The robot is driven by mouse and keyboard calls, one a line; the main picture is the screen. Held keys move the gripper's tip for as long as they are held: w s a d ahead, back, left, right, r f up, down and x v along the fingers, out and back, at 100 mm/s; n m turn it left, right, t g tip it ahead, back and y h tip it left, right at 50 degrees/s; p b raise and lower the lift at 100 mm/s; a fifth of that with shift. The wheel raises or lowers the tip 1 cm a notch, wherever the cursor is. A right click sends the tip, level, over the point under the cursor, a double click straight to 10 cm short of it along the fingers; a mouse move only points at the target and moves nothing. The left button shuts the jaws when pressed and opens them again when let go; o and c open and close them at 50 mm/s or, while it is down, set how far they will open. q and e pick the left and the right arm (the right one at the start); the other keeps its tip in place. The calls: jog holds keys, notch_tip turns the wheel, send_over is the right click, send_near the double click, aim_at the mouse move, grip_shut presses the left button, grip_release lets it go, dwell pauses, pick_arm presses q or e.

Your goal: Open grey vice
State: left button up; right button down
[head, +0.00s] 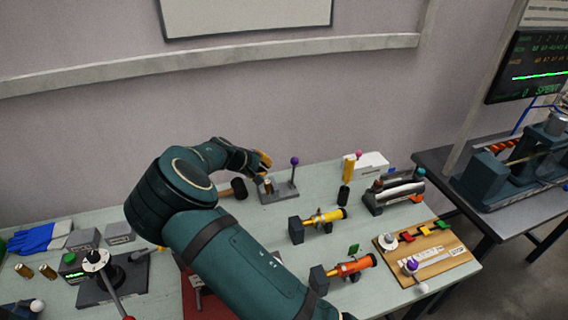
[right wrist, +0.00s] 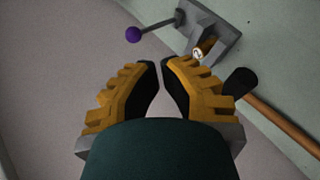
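The grey vice (head: 279,195) sits at the back of the pale green table, with an upright lever ending in a purple knob (head: 295,161). A small brass cylinder (head: 268,186) is at its left end. In the right wrist view the vice (right wrist: 222,38) is at the upper right, the purple knob (right wrist: 134,35) is left of it, and the brass cylinder (right wrist: 203,48) is beside its jaw. My right gripper (head: 266,161) is just above and left of the vice, apart from the knob. Its yellow fingers (right wrist: 160,65) are slightly apart and empty. My left gripper is out of view.
A hammer (right wrist: 270,112) lies close to the vice. Yellow (head: 323,217) and orange (head: 350,267) tube pieces are right of my arm. A wooden board (head: 440,258) is at the right. A lever press (head: 112,280) stands at the left. The wall is close behind the table.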

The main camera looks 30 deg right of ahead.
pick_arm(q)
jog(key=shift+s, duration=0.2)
pick_arm(e)
jog(key=shift+s, duration=0.2)
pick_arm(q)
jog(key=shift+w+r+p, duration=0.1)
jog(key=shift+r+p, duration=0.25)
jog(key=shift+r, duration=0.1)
pick_arm(e)
send_near(293, 172)
jog(key=f, duration=0.2)
pick_arm(q)
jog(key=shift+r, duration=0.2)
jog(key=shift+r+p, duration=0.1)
jog(key=shift+p, duration=0.2)
pick_arm(e)
jog(key=shift+w+d+r, duration=0.1)
jog(key=shift+d, duration=2.05)
